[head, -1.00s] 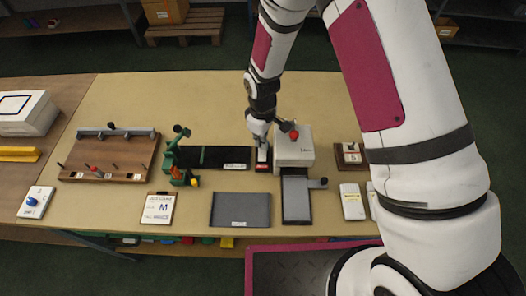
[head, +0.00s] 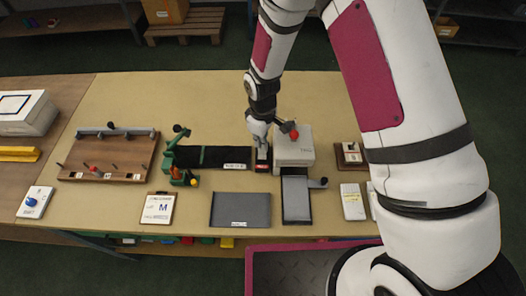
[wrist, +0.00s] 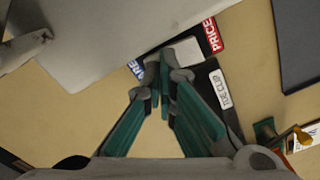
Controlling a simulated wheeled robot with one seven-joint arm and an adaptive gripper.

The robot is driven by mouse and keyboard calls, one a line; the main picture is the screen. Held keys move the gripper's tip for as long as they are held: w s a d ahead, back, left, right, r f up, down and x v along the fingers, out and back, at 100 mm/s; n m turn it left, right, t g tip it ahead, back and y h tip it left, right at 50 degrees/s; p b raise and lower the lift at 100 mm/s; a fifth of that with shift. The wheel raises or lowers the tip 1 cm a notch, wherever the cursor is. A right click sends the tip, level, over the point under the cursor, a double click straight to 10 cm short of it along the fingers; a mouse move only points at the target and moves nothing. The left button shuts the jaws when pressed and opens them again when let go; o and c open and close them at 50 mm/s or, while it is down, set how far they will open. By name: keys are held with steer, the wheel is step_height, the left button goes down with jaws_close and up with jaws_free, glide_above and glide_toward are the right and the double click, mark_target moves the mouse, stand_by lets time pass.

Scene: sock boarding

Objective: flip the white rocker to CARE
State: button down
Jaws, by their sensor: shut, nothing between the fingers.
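The white rocker (wrist: 188,50) shows in the wrist view as a pale plate between a red PRICE label (wrist: 210,34) and a blue label of which only the end shows; my fingers cover part of it. My gripper (wrist: 166,70) is shut and empty, its fingertips at the rocker's edge nearer the blue label. I cannot tell whether they touch it. In the head view my gripper (head: 262,145) points down over the rocker's small base, just left of the white box, and the red label (head: 262,168) shows in front. The rocker's tilt is unclear.
The white box (head: 293,149) stands close to the right of my gripper. A black strip (head: 213,157) with a TOE CLIP label (wrist: 222,90) lies to the left, ending at a green clamp-like fixture (head: 177,160). Dark trays (head: 240,210) lie in front.

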step_height(320, 180, up, 6)
steer(key=p, duration=0.1)
steer(key=shift+r+p, duration=0.25)
steer(key=shift+p, duration=0.05)
stand_by(0.3)
stand_by(0.4)
steer(key=s+d+r+m+t, duration=0.15)
steer(key=d+r, duration=0.25)
steer(key=r, duration=0.5)
steer(key=s+d+r+m, duration=0.2)
steer(key=d+r, duration=0.1)
steer(key=r, duration=0.5)
steer(key=s+d+r+m+t, duration=0.15)
steer(key=d+r, duration=0.25)
steer(key=r, duration=0.5)
steer(key=s+d+r+m+t, duration=0.1)
steer(key=s+d+r+m, duration=0.2)
steer(key=s+r, duration=0.2)
steer(key=s+d+r+m+t, duration=0.1)
steer(key=s+d+r+m, duration=0.2)
steer(key=s, duration=0.9)
step_height(320, 180, up, 2)
steer(key=shift+s+d+r+m+t, duration=0.1)
steer(key=shift+s+d+m+t, duration=0.15)
steer(key=shift+d, duration=0.25)
